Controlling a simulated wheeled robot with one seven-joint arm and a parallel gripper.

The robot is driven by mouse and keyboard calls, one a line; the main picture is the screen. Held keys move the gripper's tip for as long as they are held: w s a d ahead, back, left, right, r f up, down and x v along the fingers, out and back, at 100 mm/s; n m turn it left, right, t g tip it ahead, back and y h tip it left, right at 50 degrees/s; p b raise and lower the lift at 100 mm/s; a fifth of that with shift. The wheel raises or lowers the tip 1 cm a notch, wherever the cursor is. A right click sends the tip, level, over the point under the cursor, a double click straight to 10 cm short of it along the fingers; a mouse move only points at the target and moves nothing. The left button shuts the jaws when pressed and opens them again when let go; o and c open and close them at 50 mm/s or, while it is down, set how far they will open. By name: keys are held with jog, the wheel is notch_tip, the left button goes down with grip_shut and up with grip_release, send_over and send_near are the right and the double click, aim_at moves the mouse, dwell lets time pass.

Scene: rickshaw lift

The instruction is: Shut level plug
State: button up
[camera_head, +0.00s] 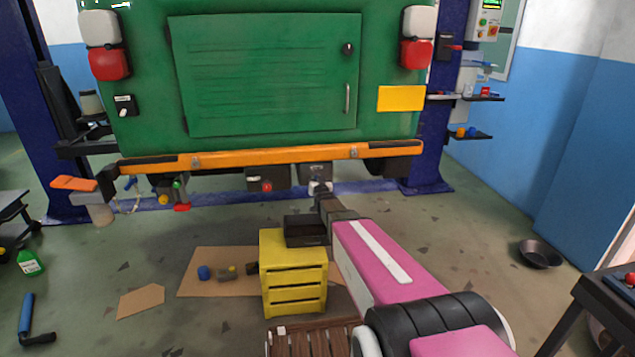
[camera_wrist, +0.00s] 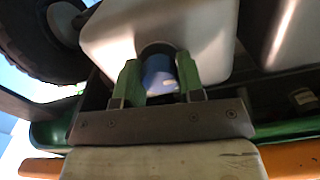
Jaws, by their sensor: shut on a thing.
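My gripper (camera_wrist: 159,80) is shut on a blue round plug (camera_wrist: 160,72), with one green finger on each side of it. The plug sits at a dark round opening on the underside of a pale grey housing (camera_wrist: 215,35). I cannot tell how far in or how turned the plug is. In the head view my gripper (camera_head: 320,187) is small and reaches up beneath the rear of the green vehicle (camera_head: 265,70), below its orange bumper (camera_head: 235,158). The plug cannot be made out there.
A yellow drawer unit (camera_head: 293,275) with a black tray (camera_head: 305,231) stands below my arm. A red-ended fitting (camera_head: 267,187) hangs left of my gripper. Cardboard (camera_head: 208,261) lies on the floor, and a dark pan (camera_head: 540,254) is at right.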

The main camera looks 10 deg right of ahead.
jog(key=m, duration=0.4)
jog(key=shift+m, duration=0.3)
jog(key=m, duration=0.4)
jog(key=shift+m, duration=0.3)
jog(key=m, duration=0.4)
jog(key=shift+m, duration=2.5)
jog(key=o, duration=0.9)
jog(key=shift+s, duration=0.1)
jog(key=s, duration=1)
jog(key=shift+s, duration=0.35)
